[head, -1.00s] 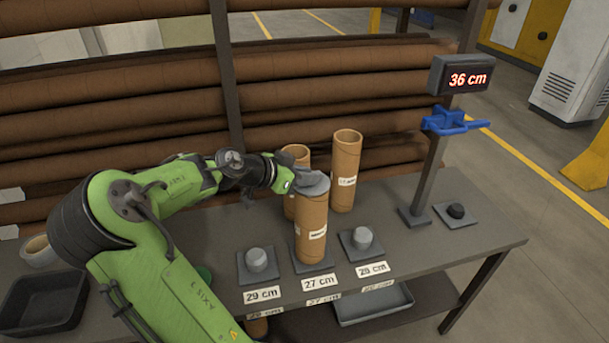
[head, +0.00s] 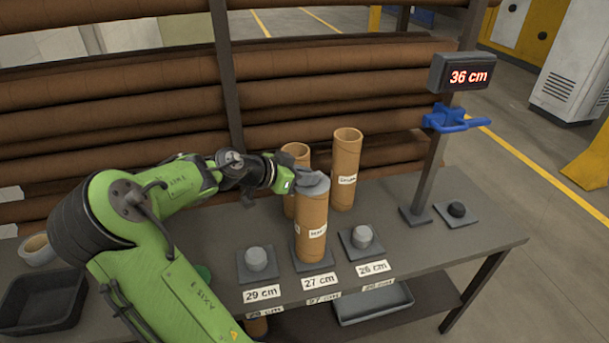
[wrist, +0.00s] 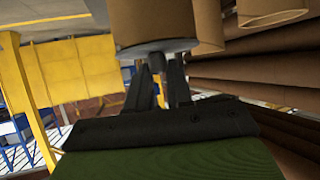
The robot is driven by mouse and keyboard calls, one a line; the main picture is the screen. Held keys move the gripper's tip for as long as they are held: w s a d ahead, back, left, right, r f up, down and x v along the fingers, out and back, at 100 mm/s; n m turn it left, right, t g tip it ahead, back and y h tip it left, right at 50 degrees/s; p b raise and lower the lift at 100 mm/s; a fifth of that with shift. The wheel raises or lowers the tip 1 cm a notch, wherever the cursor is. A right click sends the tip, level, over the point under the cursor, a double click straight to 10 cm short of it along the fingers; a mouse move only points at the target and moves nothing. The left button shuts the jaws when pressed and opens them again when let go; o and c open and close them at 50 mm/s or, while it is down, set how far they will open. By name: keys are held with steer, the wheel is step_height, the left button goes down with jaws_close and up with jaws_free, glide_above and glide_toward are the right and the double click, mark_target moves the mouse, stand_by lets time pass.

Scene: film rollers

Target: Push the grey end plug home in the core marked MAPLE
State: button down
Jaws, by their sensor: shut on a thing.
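A brown cardboard core (head: 312,240) stands upright on the middle pad, behind the 27 cm label. Its white tag is small and blurred, and looks like MAPLE. The grey end plug (head: 314,184) is at the core's top mouth. It also shows in the wrist view (wrist: 158,48), against the core's end (wrist: 150,20). I cannot tell how deep it sits. My gripper (head: 303,179) reaches in from the left at the core's top. In the wrist view, my gripper's two fingers (wrist: 158,72) are shut on the plug's knob.
Two open cores stand close behind, one at left (head: 296,154) and one at right (head: 346,170). Grey plugs sit on pads behind the 29 cm (head: 256,259) and right-hand (head: 362,236) labels. A post carries a blue clamp (head: 447,119) and a 36 cm display (head: 468,76).

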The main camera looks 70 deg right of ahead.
steer(key=c, duration=0.9)
jaws_free()
steer(key=shift+c, duration=0.2)
steer(key=shift+o, duration=0.5)
steer(key=o, duration=0.5)
steer(key=shift+c, duration=0.2)
steer(key=shift+r+p, duration=2.5)
steer(key=shift+r, duration=1.05)
